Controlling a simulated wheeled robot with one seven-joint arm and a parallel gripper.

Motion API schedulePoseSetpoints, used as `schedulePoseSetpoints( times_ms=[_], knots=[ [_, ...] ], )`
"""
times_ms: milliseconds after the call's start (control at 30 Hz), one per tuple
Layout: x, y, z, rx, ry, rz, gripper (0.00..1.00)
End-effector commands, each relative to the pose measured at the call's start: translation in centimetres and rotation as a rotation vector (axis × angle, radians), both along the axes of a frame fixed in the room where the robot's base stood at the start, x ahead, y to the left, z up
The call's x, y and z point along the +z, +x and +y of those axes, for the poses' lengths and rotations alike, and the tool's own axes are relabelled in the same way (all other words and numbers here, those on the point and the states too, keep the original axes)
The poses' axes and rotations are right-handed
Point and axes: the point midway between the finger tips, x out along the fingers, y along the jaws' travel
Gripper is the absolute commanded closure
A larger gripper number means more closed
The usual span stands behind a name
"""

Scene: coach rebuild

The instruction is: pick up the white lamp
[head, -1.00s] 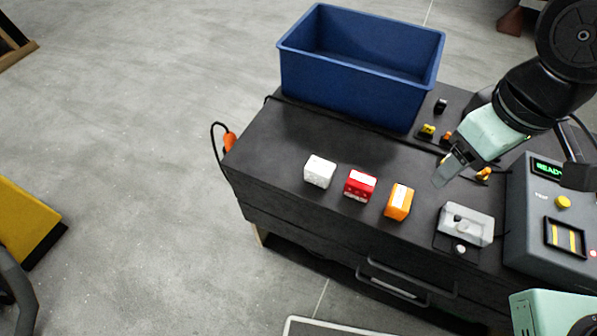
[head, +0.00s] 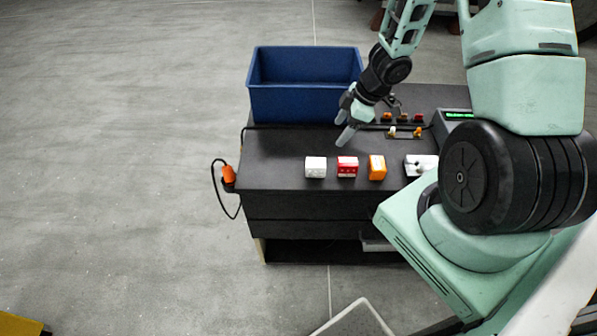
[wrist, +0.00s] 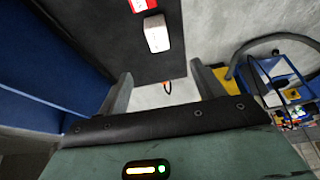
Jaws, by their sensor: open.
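The white lamp (head: 315,167) is a small block on the black bench top, at the left end of a row with a red lamp (head: 347,166) and an orange lamp (head: 377,167). My gripper (head: 344,127) is open and empty above the bench, behind the row and a little right of the white lamp. In the wrist view the white lamp (wrist: 156,33) lies beyond the fingertips, between their lines, with the red lamp (wrist: 141,4) partly cut off at the top edge. My gripper's fingers (wrist: 158,85) stand wide apart there.
A blue bin (head: 305,102) stands at the back left of the bench. A grey fixture (head: 421,164) sits right of the orange lamp. Small coloured parts (head: 404,118) and a control box (head: 455,117) are at the back right.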

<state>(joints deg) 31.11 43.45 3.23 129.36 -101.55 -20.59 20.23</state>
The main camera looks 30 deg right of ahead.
Motion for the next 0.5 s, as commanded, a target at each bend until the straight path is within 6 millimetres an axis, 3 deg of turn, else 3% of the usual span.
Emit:
schedulePoseSetpoints(
  times_ms=[300,500],
  knots=[
    [-6.5,1.4,2.1,0.001,0.002,0.001,0.33],
    [-9.6,2.3,3.2,0.003,0.000,0.001,0.33]
  ],
)
